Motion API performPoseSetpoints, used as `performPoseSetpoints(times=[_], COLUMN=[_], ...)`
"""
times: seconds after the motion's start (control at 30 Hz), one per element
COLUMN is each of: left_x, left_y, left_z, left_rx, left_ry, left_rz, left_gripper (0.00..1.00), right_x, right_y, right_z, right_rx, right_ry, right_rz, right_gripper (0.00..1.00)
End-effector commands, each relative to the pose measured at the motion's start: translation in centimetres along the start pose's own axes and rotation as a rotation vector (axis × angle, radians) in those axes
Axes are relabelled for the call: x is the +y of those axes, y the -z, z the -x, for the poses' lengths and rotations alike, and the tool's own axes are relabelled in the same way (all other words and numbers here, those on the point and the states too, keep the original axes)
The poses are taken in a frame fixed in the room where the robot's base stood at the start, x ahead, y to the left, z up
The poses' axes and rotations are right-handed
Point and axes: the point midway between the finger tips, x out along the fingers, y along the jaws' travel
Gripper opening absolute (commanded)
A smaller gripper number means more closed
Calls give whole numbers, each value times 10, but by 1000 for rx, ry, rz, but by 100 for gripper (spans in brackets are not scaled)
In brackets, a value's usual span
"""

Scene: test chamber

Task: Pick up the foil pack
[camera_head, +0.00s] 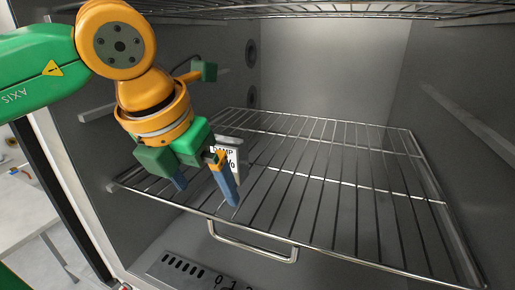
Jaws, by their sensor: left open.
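The foil pack (236,155) is a small silver-grey packet with a white printed label. It stands on the left part of the wire rack, partly hidden behind my left gripper. My left gripper (207,195) is open, its two blue fingers pointing down over the front left of the rack. One finger is in front of the pack in the picture and the other is to its left. I cannot tell whether a finger touches the pack. My right gripper is not in view.
The wire rack (330,190) is inside a grey metal chamber, with a handle (250,245) at its front edge. The rest of the rack is bare. Another rack (330,10) hangs above. The chamber walls close in left and right. A slotted panel (185,268) lies below.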

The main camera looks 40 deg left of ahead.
Motion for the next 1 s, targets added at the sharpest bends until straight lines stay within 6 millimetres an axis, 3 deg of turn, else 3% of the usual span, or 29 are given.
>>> performPoseSetpoints(times=[0.13,0.53,0.63,0.83,1.0], left_x=[0,0,0,-1,-1], left_y=[-36,-102,-101,-100,-100], left_z=[-8,-37,-50,-53,-53], left_rx=[8,5,3,0,0], left_ry=[3,5,6,7,7], left_rz=[1,2,0,1,1], left_gripper=[100,100,100,100,54], right_x=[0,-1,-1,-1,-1], right_y=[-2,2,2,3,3], right_z=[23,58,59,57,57], right_rx=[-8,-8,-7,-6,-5], right_ry=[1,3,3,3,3], right_rz=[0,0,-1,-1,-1], right_gripper=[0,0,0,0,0])
